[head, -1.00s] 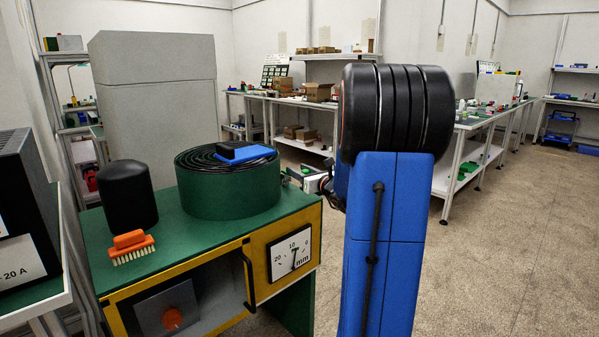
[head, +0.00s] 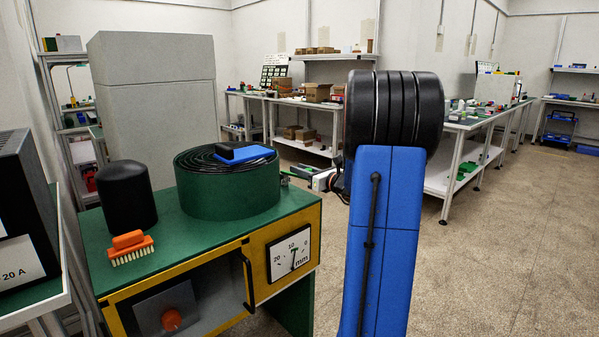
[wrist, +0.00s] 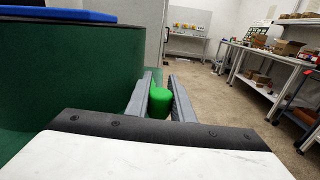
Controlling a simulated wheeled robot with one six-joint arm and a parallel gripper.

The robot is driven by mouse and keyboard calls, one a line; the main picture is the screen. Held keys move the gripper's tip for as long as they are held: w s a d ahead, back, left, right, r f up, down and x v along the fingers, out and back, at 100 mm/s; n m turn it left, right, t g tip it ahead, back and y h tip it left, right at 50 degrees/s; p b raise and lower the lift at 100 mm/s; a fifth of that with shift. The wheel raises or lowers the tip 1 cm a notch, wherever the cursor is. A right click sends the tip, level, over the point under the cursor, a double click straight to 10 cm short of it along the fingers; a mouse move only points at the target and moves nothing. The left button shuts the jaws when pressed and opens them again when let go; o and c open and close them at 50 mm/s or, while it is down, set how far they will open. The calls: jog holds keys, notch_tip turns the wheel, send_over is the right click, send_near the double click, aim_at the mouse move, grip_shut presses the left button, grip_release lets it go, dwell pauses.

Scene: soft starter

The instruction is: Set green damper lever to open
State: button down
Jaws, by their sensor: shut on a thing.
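The green damper lever (wrist: 159,103) shows in the wrist view as a bright green rounded grip between my two fingers. My gripper (wrist: 160,92) is shut on it, with a grey finger on each side. The lever's base and pivot are hidden behind my gripper's body, so I cannot tell its set position. In the head view my gripper (head: 287,178) is partly seen at the right side of the dark green drum (head: 222,200), and the lever itself is hidden there.
The drum stands on the green-topped cabinet (head: 180,240), with a blue and black object (head: 245,154) on it. A black cylinder (head: 127,197) and an orange brush (head: 131,248) stand to the left. A dial (head: 289,253) is on the cabinet front. Open floor lies to the right.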

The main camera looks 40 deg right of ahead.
jog(key=shift+y, duration=0.3)
jog(key=shift+d, duration=0.1)
jog(key=c, duration=1.5)
grip_release()
jog(key=shift+c, duration=0.2)
jog(key=s+d, duration=0.1)
jog(key=s, duration=1.6)
jog(key=shift+s+d, duration=0.15)
jog(key=shift+d, duration=0.25)
jog(key=shift+a, duration=0.1)
